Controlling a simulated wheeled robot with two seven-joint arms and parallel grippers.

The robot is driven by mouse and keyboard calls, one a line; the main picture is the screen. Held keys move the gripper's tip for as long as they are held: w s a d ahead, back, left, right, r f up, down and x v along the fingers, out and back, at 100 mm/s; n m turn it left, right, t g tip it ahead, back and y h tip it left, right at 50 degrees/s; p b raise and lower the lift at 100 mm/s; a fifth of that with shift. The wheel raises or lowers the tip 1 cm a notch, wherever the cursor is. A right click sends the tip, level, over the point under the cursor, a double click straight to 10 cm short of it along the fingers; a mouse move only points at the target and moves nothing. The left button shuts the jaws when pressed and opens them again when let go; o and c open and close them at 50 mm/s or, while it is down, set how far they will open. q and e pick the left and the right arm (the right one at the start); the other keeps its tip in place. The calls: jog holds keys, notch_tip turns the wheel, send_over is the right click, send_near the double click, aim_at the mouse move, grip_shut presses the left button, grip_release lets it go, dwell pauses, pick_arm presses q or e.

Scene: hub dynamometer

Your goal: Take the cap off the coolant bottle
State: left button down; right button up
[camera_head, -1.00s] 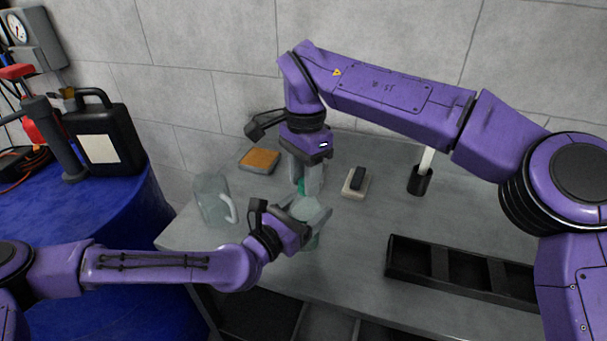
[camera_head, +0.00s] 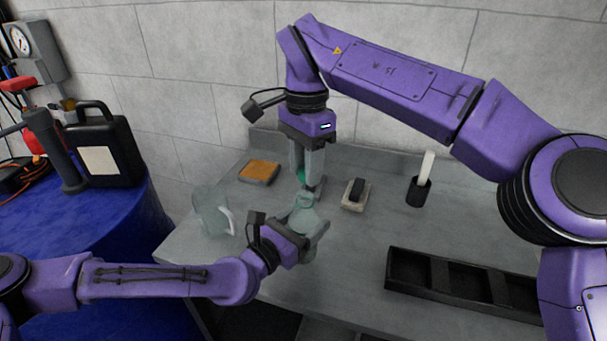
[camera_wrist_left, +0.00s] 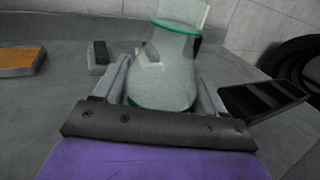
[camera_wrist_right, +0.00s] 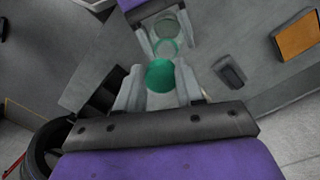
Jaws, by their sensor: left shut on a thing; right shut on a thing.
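The coolant bottle (camera_head: 304,216) is clear, pale glass with a green rim at its neck in the left wrist view (camera_wrist_left: 165,75). My left gripper (camera_head: 308,232) is shut around its body just over the bench. The green cap (camera_head: 301,174) is between the fingers of my right gripper (camera_head: 306,182), which is shut on it from above. The cap is above the bottle's neck and looks apart from it. In the right wrist view the cap (camera_wrist_right: 160,76) shows between the fingertips, with the bottle's round open mouth (camera_wrist_right: 166,46) beyond it.
A glass jug (camera_head: 211,212) stands left of the bottle on the grey bench. An orange sponge (camera_head: 260,171), a small brush-like block (camera_head: 355,194) and a black holder with a white stick (camera_head: 419,190) are behind. A black divided tray (camera_head: 462,282) lies at right.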

pick_arm(q)
grip_release()
